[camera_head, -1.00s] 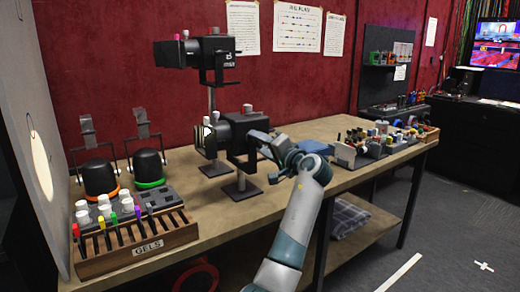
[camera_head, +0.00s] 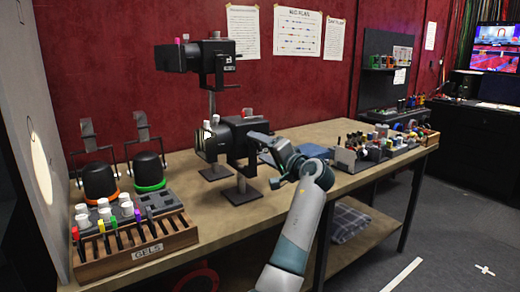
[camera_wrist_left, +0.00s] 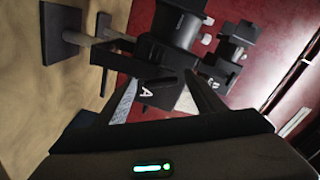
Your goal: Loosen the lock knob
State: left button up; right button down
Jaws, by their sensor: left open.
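A black stage lamp (camera_head: 240,132) stands on a stand on the wooden table. It also shows in the wrist view (camera_wrist_left: 178,22). My left gripper (camera_head: 266,150) is at the lamp's right side, low on its body. In the wrist view the left gripper (camera_wrist_left: 162,80) is open, its two fingers pointing at the lamp. A dark bar-shaped part marked A (camera_wrist_left: 147,91), perhaps the lock knob, lies between the fingers. I cannot tell whether the fingers touch it. My right gripper is not in view.
A second lamp (camera_head: 195,56) sits higher on a pole behind. A wooden gels rack (camera_head: 137,250) with colored handles and two black domed lights (camera_head: 149,168) stand at left. A cluttered row of small parts (camera_head: 385,140) fills the right. The table's front middle is clear.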

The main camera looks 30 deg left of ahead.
pick_arm(q)
jog(key=shift+s+d, duration=0.15)
jog(key=shift+d, duration=0.25)
jog(key=b+v, duration=0.2)
jog(key=v, duration=1.4)
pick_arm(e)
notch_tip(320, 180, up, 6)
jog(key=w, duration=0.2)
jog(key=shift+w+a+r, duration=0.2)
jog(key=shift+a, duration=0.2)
pick_arm(q)
jog(key=shift+f, duration=0.1)
